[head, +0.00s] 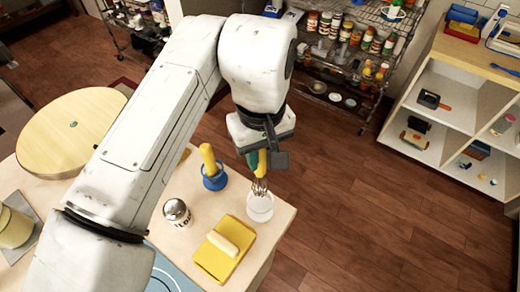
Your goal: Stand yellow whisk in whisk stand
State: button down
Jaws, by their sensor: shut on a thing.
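My gripper (262,158) is shut on the yellow whisk (262,163). The whisk hangs handle up, wires down, and its wire end overlaps the mouth of a small white cup (260,208) near the table's right corner. I cannot tell whether the wires are inside the cup or just above it. A blue holder (214,182) with a thick yellow handle upright in it stands to the left. I cannot tell for sure which of these two is the whisk stand. My gripper hides part of the whisk handle.
A silver-topped shaker (177,212) and a yellow dish with a pale block (222,247) stand on the light wooden table (185,185). Wooden floor is open to the right, before white shelves (455,105).

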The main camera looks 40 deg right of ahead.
aim_at(261, 178)
jog(key=shift+f+b, duration=2.15)
jog(key=shift+f, duration=2)
jog(key=c, duration=0.8)
grip_release()
jog(key=shift+c, duration=0.2)
notch_tip(261, 178, up, 11)
jog(key=shift+f+b, duration=0.1)
jog(key=shift+b, duration=0.4)
jog(key=shift+d, duration=0.1)
